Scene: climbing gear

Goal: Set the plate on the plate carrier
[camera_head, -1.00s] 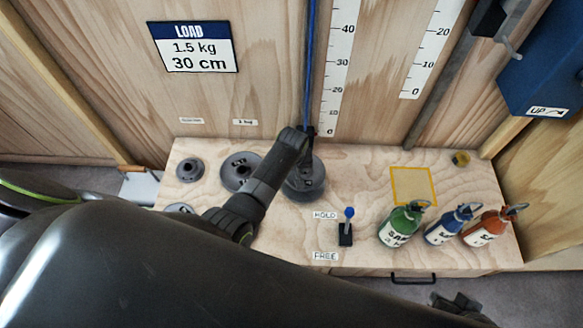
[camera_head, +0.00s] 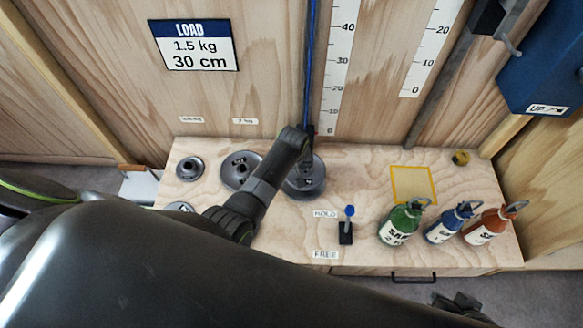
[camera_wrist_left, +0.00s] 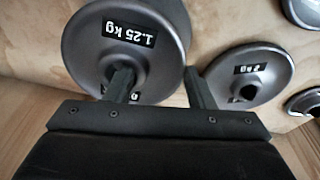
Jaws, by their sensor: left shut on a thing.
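My left gripper (camera_head: 309,146) is at the blue cord in front of the back wall, its fingers partly hidden by my wrist. In the left wrist view its two fingers (camera_wrist_left: 162,88) are at the near edge of a grey round plate (camera_wrist_left: 88,45) marked 1.25 kg, and it is shut on this plate. The plate shows in the head view (camera_head: 312,190) at the foot of the cord, just below the gripper. The plate carrier is mostly hidden behind the plate and gripper; I cannot tell whether the plate rests on it.
Another grey plate (camera_head: 233,181) and a smaller one (camera_head: 189,169) lie to the left. A blue-knobbed lever (camera_head: 346,232) stands by the HOLD and FREE labels. Green (camera_head: 401,224), blue (camera_head: 446,227) and orange (camera_head: 484,228) bottles stand right. A yellow-framed square (camera_head: 412,185) is empty.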

